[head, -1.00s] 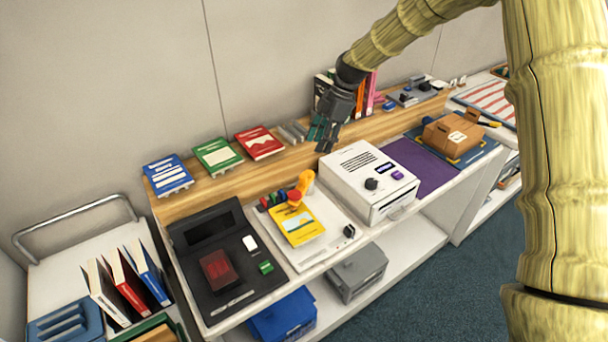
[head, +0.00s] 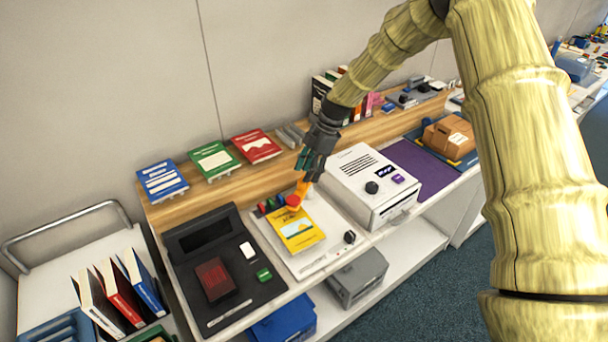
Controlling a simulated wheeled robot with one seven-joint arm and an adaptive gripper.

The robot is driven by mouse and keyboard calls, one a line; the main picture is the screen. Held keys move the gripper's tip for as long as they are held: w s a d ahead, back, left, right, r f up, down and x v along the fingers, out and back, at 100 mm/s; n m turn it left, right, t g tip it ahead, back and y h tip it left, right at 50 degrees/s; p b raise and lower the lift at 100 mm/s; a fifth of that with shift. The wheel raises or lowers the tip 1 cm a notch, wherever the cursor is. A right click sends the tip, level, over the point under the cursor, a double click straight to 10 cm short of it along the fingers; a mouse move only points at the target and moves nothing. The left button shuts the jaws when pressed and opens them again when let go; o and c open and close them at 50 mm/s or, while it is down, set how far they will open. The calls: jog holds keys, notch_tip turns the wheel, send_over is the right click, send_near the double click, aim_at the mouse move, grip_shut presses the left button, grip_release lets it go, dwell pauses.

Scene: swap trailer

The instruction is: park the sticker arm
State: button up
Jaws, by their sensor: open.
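The sticker arm (head: 301,190) is a small orange arm with a red round end. It stands at the back of a white plate (head: 326,262), and its red end is over the top edge of a yellow book (head: 298,231). My gripper (head: 308,172) is dark with teal fingertips and open. It points down at the top of the orange arm and overlaps it in the picture. I cannot tell whether the fingers touch it.
A white box machine with a knob (head: 358,163) stands just right of the plate. A black tray-like device (head: 197,302) lies to the left. A purple mat (head: 432,172) and a cardboard box (head: 449,137) are farther right.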

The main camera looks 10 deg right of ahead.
aim_at(301, 188)
jog(key=shift+p+x, duration=0.45)
jog(key=shift+x, duration=1.3)
grip_shut()
